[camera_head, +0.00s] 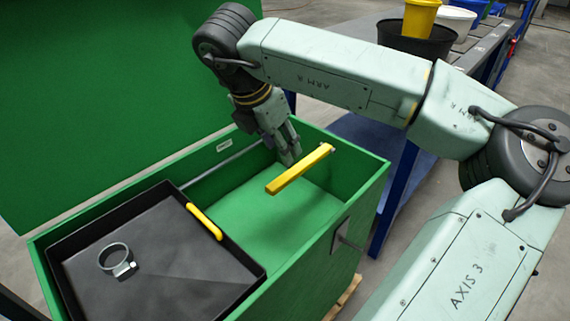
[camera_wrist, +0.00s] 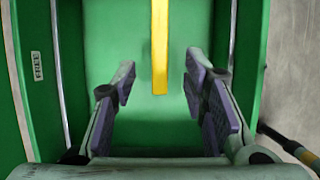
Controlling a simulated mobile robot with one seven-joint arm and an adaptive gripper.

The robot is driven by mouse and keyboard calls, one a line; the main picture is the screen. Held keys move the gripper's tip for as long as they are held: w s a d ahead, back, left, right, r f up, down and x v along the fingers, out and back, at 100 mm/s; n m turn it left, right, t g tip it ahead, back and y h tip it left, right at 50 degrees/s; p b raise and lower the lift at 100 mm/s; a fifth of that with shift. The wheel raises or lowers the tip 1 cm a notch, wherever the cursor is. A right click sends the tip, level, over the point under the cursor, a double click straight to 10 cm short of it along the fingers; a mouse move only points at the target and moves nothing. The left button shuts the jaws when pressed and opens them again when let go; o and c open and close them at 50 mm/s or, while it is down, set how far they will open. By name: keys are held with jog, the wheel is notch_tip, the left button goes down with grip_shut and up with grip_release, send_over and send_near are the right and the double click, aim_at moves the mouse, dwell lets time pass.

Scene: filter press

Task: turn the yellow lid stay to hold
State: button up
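The yellow lid stay (camera_head: 300,168) is a flat yellow bar at the right wall of the open green box (camera_head: 372,180). It reaches from that wall out over the box's inside. The large green lid (camera_head: 120,90) stands open at the back left. My gripper (camera_head: 288,152) is by the far side of the stay, pointing down. In the wrist view the stay (camera_wrist: 160,45) runs down from the top edge and ends a little ahead of and between my two spread fingers (camera_wrist: 157,85). The gripper is open and empty; contact with the stay is not visible.
A black tray (camera_head: 165,282) with a yellow handle (camera_head: 205,221) and a metal ring clamp (camera_head: 116,260) sits in the box's left part. A grey rod (camera_head: 222,160) runs along the back inside. A blue-legged bench (camera_head: 395,195) with buckets (camera_head: 418,35) stands behind right.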

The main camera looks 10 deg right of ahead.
aim_at(292, 172)
jog(key=x, duration=0.9)
jog(key=shift+c, duration=0.2)
grip_shut()
dwell(0.5)
